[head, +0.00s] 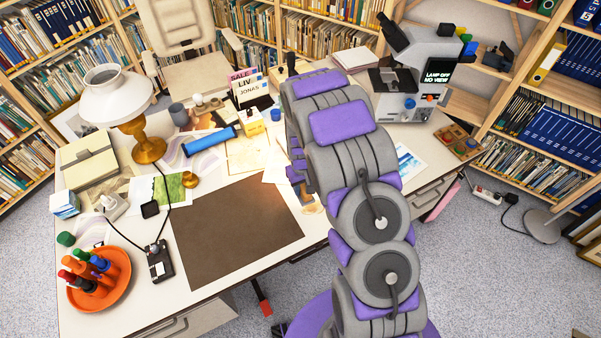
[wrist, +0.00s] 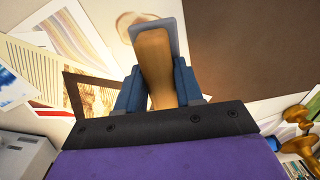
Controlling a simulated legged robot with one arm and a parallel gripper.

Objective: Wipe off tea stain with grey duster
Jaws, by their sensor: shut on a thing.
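In the wrist view, my gripper (wrist: 158,92) is closed around the wooden handle of a duster (wrist: 154,62). The duster has a tan wooden body, and a grey-blue pad edge shows along its far end and right side. A pale brown stain (wrist: 126,20) shows on the white surface just beyond and left of the duster's tip. I cannot tell whether the pad touches the surface. In the head view, my arm hides the duster, the stain and most of my gripper.
A brown desk mat (head: 238,232) lies on the white desk, with loose papers (head: 250,152) behind it. Brass pieces (wrist: 296,115) show at right in the wrist view.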

